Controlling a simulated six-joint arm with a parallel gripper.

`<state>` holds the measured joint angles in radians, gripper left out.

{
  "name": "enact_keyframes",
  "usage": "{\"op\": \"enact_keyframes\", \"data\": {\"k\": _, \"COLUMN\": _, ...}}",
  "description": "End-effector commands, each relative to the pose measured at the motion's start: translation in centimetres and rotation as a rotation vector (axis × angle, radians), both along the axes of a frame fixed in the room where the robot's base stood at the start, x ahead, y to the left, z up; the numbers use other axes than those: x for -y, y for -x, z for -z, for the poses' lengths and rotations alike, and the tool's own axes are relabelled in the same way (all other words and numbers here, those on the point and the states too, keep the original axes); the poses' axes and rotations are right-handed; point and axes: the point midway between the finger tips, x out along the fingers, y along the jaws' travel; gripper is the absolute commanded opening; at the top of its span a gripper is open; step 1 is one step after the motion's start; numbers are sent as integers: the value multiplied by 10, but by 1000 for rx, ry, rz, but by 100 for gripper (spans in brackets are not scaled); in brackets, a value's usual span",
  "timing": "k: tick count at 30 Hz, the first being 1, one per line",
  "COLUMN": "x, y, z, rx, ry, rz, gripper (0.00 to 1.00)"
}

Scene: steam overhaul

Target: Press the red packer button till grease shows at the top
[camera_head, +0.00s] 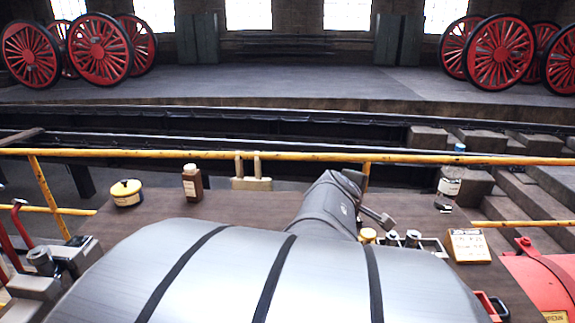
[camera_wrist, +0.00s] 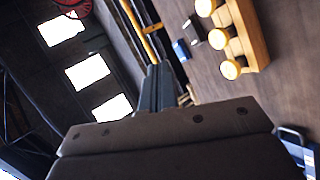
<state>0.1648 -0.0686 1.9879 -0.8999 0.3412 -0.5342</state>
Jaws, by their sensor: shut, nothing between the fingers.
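My gripper (camera_wrist: 158,72) is shut and empty in the wrist view, its grey fingers together, with a yellow rail beyond them. In the head view the dark end of my arm (camera_head: 377,215) hangs above the brown bench, clear of the red machine. A red machine (camera_head: 540,275) stands at the right edge of the head view, with a small red knob (camera_head: 525,241) on top and a yellow label plate. I cannot tell whether this knob is the packer button. The gripper does not touch it. No grease shows.
The brown bench (camera_head: 240,208) carries a yellow-lidded tin (camera_head: 126,192), a brown bottle (camera_head: 192,183), a blue-capped bottle (camera_head: 449,188) and a written card (camera_head: 468,246). A rack with yellow tops (camera_wrist: 231,69) shows in the wrist view. A yellow rail (camera_head: 210,154) runs behind.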

Motion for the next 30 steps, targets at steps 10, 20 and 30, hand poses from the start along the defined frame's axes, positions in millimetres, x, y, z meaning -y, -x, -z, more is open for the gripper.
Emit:
{"op": "enact_keyframes", "data": {"k": 10, "x": -119, "y": -28, "z": 16, "rx": -115, "ry": 90, "rz": -244, "gripper": 0}}
{"op": "enact_keyframes", "data": {"k": 20, "x": -235, "y": -25, "z": 30, "rx": -206, "ry": 200, "rz": -470, "gripper": 0}}
{"op": "enact_keyframes", "data": {"k": 30, "x": -351, "y": 10, "z": 44, "rx": -278, "ry": 340, "rz": -700, "gripper": 0}}
